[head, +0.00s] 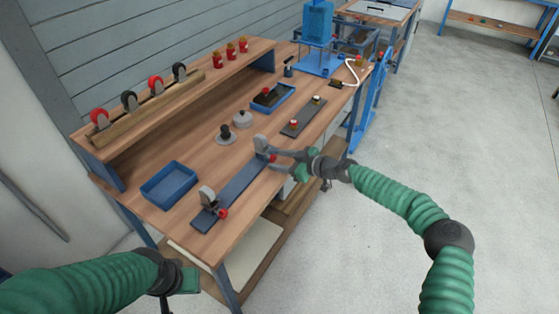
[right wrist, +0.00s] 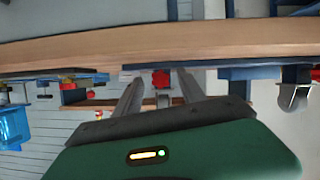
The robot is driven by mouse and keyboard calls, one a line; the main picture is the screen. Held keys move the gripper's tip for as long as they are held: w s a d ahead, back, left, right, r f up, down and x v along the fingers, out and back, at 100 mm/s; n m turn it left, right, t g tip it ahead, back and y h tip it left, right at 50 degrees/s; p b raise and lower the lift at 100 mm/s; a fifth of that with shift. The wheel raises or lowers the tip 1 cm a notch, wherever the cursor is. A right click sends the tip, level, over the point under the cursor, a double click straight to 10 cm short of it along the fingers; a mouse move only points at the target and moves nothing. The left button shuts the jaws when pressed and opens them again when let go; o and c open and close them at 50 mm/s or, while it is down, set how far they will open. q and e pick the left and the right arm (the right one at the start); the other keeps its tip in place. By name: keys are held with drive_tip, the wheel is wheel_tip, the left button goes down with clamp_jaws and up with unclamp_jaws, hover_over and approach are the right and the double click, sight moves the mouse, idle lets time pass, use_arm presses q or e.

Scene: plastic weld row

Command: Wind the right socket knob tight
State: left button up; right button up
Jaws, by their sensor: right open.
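A long blue-grey fixture (head: 245,182) lies along the bench's front edge with a grey socket at each end. The right socket (head: 261,142) has a small red knob (head: 272,158) on its front side. My right gripper (head: 274,161) is at this knob with its fingers apart. In the right wrist view the red knob (right wrist: 160,79) shows between the two open fingers (right wrist: 158,88); contact cannot be told. The left socket (head: 206,195) carries another red knob (head: 222,213). My left gripper (head: 178,281) is at the lower left, away from the bench, its jaws unclear.
A blue tray (head: 169,185) stands left of the fixture, and a second blue tray (head: 272,97) holds dark pieces. A dark plate (head: 303,117) with small knobs lies right of the right socket. A raised shelf (head: 180,95) runs along the back. The floor in front is clear.

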drive_tip(key=shift+w+a+f, duration=0.15)
drive_tip(key=shift+w+a, duration=0.1)
drive_tip(key=shift+a, duration=0.1)
drive_tip(key=shift+d, duration=0.1)
drive_tip(key=shift+c, duration=0.3)
drive_tip(key=shift+s, duration=0.1)
drive_tip(key=shift+c, duration=1.2)
drive_tip(key=shift+d, duration=0.1)
clamp_jaws()
